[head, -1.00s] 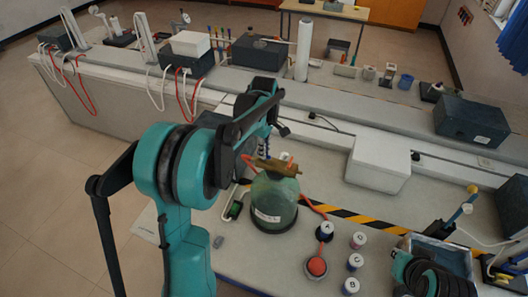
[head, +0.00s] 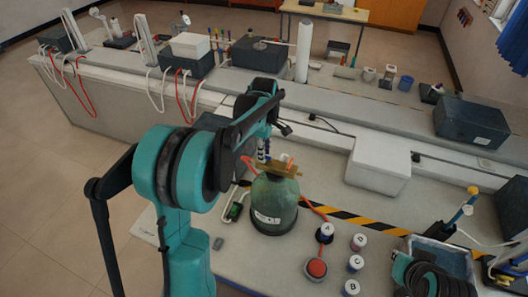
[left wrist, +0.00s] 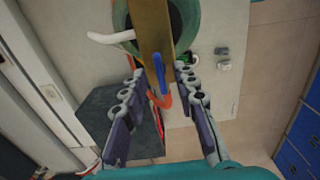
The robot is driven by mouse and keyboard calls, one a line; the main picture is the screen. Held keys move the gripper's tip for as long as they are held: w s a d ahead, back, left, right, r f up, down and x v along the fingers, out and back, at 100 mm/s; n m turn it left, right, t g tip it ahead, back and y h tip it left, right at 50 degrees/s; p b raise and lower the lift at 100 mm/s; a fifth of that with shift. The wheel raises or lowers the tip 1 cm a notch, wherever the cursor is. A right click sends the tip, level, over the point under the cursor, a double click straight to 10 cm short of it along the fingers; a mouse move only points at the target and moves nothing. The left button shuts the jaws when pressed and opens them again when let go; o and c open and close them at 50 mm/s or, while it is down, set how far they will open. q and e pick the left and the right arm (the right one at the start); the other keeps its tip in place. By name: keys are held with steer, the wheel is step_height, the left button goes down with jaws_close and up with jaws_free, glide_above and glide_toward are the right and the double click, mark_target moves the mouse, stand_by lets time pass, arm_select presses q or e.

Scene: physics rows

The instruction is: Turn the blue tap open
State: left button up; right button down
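The blue tap (left wrist: 158,66) is a small blue lever on a brass bar (left wrist: 153,35), seen in the left wrist view. The bar sits on top of a green glass vessel (head: 273,203) in the head view, where I cannot make out the blue lever clearly. My left gripper (left wrist: 159,74) is open, with a finger on either side of the tap and bar. I cannot tell whether either finger touches. In the head view my arm partly hides this gripper (head: 265,148). My right gripper is not clearly visible; only part of my right arm shows at bottom right.
An orange hose runs from the bar, and a white spout (left wrist: 110,37) sticks out beside it. A red button (head: 316,268) and several labelled jars (head: 355,263) stand right of the vessel. A white box (head: 378,163) is behind. A blue tray (head: 455,258) is at right.

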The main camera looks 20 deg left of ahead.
arm_select(q)
step_height(320, 180, up, 12)
stand_by(0.6)
steer(key=shift+f, duration=0.1)
steer(key=s+d+f+m+t+b, duration=0.3)
steer(key=s+f+m+b, duration=0.6)
steer(key=f, duration=0.4)
steer(key=s+d+f+m+t+b, duration=0.4)
steer(key=s+f+m+b, duration=0.5)
steer(key=f, duration=0.5)
steer(key=s+d+b, duration=0.2)
steer(key=s, duration=0.1)
steer(key=shift+s+d+f+m, duration=0.2)
steer(key=shift+s+m, duration=0.05)
steer(key=shift+m, duration=0.15)
